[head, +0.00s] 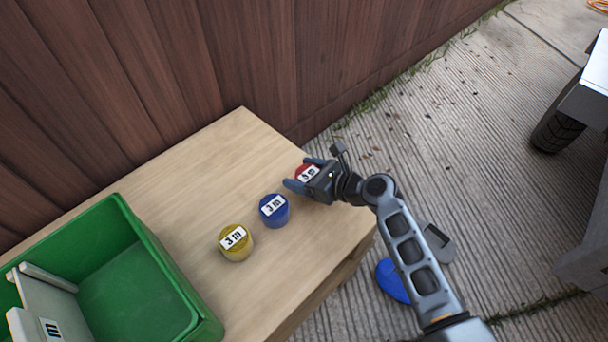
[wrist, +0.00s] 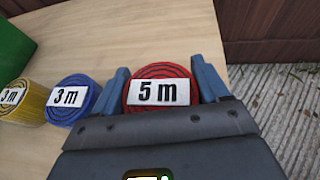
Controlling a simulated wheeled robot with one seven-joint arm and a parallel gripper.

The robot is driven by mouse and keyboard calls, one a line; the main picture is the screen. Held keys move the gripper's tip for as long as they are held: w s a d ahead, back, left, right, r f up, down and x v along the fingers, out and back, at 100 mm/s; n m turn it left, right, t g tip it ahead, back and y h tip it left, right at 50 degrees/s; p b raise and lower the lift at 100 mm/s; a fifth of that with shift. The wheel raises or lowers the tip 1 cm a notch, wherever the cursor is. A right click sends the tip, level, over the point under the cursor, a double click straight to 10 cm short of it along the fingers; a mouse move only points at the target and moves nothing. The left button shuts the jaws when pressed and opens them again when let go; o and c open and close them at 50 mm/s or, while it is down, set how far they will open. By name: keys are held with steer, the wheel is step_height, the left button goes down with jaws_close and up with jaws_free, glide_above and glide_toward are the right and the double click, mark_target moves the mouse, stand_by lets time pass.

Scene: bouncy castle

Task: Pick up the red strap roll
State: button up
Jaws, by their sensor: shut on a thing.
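The red strap roll (wrist: 158,76) bears a white label reading "5 m" in the wrist view. It stands near the right end of the wooden table, and in the head view (head: 304,172) it is partly hidden by my gripper. My gripper (head: 300,175) is shut on it, with one blue-grey finger on each side, as the wrist view (wrist: 161,84) also shows. Whether the roll touches the tabletop cannot be told.
A blue roll (head: 273,213) and a yellow roll (head: 235,246), both labelled "3 m", stand left of the red one on the wooden table (head: 180,205). A green crate (head: 140,272) is at the table's left. A wooden fence (head: 190,70) runs behind.

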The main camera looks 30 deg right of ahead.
mark_target(303, 171)
step_height(303, 171, up, 3)
steer(key=shift+r+p, duration=0.2)
steer(key=shift+p, duration=0.65)
steer(key=w+r+p+v, duration=0.1)
steer(key=p+v, duration=0.3)
steer(key=v, duration=0.9)
steer(key=shift+d+r, duration=0.3)
steer(key=shift+s, duration=0.15)
